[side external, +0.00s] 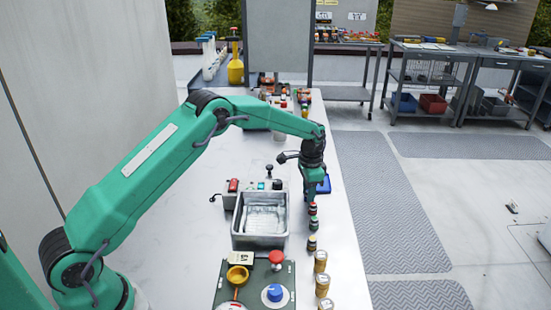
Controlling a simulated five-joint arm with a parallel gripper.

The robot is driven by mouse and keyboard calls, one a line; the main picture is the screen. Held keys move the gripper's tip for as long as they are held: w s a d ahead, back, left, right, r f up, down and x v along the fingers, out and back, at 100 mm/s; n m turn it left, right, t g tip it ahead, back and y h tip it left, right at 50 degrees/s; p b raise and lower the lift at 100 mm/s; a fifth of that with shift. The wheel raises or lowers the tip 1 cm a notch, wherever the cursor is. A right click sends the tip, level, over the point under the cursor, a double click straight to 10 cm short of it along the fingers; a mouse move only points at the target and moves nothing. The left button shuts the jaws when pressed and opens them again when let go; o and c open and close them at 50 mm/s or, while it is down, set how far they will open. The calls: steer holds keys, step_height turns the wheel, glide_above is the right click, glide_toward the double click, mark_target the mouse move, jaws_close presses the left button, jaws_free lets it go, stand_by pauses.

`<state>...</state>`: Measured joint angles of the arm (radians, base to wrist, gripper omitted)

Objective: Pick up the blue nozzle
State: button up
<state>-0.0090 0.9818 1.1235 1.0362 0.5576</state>
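A blue knob-like piece with a pale round base, which may be the blue nozzle (274,292), sits on a dark green panel (252,268) at the bottom of the side external view. My gripper (310,194) points down over the right part of the white table (185,225), well behind the blue piece and apart from it. Its fingertips are small and dark here, so I cannot tell whether they are open or shut or hold anything. A flat blue object (324,184) shows right beside my gripper, partly hidden by it.
A metal tray (260,243) stands between my gripper and the panel. Several small jars (321,261) line the table's right edge. A red knob (276,258) and a yellow cup (237,275) sit on the panel. A yellow bottle (235,70) stands at the back.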

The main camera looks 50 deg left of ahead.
jaws_close()
steer(key=shift+r, duration=0.8)
step_height(320, 180, up, 2)
steer(key=shift+r, duration=0.15)
steer(key=s+d+r, duration=0.6)
steer(key=d+r, duration=0.1)
steer(key=d, duration=0.3)
